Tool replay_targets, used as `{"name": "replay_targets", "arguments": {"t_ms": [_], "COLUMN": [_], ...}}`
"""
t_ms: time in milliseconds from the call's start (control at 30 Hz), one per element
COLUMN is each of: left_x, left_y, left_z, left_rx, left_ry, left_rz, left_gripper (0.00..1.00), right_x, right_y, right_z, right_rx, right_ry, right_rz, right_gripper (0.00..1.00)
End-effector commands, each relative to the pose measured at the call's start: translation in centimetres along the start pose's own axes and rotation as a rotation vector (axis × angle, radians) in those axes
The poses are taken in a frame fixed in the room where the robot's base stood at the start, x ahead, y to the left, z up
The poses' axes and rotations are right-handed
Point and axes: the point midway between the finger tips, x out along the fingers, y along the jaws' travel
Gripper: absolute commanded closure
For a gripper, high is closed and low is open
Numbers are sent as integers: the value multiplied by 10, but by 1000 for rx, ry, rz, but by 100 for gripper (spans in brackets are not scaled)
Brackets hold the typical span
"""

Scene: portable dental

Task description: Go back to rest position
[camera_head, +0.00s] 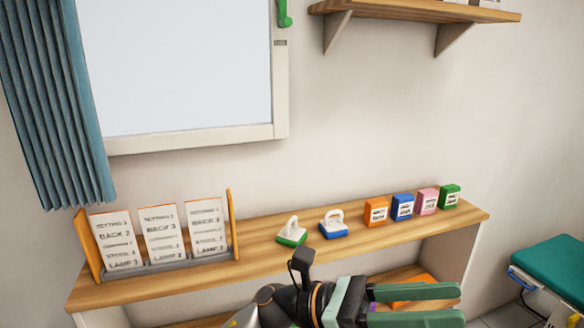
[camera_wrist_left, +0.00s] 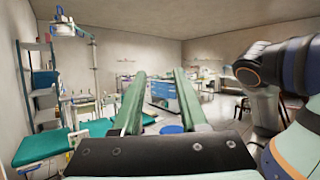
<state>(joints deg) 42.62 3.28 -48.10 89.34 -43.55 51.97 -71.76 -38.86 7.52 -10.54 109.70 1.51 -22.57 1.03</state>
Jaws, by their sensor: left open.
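My left gripper (camera_head: 460,304) shows at the bottom of the head view, in front of the wooden shelf bench (camera_head: 262,262). Its two green fingers point to the right and are apart, with nothing between them. In the left wrist view the open fingers (camera_wrist_left: 158,75) point out into the room, with clear air between them. My right gripper does not show in the head view. A dark arm link with a blue band shows at the right of the left wrist view.
The bench holds a card rack (camera_head: 180,262), a green-based block (camera_head: 291,235), a blue-based block (camera_head: 333,227) and several small coloured boxes (camera_head: 402,207). A wall shelf (camera_head: 420,10) is above. A teal-topped stool or couch (camera_head: 555,268) stands at right. Blue drawers (camera_wrist_left: 165,92) stand farther off.

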Motion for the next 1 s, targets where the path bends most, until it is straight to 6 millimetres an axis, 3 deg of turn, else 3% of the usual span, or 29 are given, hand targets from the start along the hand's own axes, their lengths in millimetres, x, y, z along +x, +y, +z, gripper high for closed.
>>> {"name": "replay_targets", "arguments": {"t_ms": [133, 267, 367, 467, 567, 700, 900, 933, 1000], "left_x": [-51, -115, -171, -230, -287, -352, -409, -413, -421], "left_y": [34, 60, 70, 68, 51, 4, -87, -99, -124], "left_z": [8, -5, -31, -70, -118, -189, -274, -282, -299], "left_rx": [-386, -719, -968, -1206, -1423, -1666, -1861, 1872, 1762], "left_ry": [-321, -611, -846, -1095, -1361, -1743, -2259, 2317, 2276], "left_rz": [240, 420, 544, 657, 758, 870, 981, -988, -938], "left_gripper": [57, 57, 57, 57, 57, 57, 57, 57, 57], "right_x": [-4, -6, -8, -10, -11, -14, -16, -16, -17], "right_y": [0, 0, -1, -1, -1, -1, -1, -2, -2], "right_z": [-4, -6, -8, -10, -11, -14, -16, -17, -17], "right_rx": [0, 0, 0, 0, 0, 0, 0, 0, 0], "right_ry": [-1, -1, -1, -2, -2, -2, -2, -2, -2], "right_rz": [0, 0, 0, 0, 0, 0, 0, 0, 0], "right_gripper": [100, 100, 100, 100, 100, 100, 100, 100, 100]}}
